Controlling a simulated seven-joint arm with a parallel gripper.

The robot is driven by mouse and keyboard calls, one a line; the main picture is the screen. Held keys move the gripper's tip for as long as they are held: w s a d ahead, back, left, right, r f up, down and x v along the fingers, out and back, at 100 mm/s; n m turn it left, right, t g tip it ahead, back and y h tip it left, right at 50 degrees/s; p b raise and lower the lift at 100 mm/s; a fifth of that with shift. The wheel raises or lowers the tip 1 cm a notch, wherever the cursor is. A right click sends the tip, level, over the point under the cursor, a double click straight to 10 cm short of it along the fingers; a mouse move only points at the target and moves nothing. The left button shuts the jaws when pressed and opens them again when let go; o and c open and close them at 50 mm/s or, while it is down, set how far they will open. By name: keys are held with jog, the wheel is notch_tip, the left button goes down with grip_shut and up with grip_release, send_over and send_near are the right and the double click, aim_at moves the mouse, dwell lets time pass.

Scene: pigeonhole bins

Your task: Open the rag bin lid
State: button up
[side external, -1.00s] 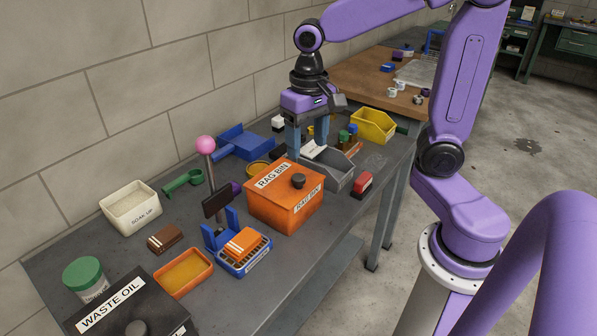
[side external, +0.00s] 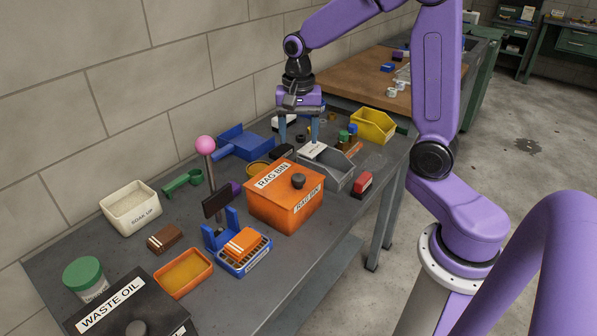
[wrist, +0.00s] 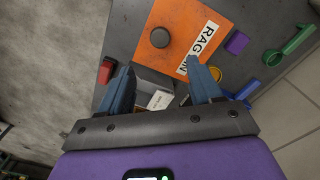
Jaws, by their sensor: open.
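The rag bin (side external: 268,208) is an orange box on the grey bench, with a "RAG BIN" label on its top and one on its front. Its lid (side external: 262,192) is shut, with a dark round knob (side external: 298,181) on top. In the wrist view the orange lid (wrist: 180,18) and knob (wrist: 160,37) lie ahead of the fingertips. My gripper (side external: 298,138) is open and empty. It hangs behind the rag bin, above the grey open bin's area, apart from the lid and knob. Its blue fingers also show in the wrist view (wrist: 160,68).
A grey open bin (side external: 338,178) and a red block (side external: 363,185) stand right of the rag bin. A blue holder (side external: 232,225) with a pink-topped post (side external: 205,146) stands left. A blue dustpan (side external: 248,142) and yellow bin (side external: 373,126) are behind.

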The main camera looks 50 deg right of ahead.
aim_at(298, 176)
notch_tip(298, 176, down, 12)
jog(key=shift+r, duration=0.15)
dwell(0.4)
jog(key=shift+r, duration=0.1)
grip_shut()
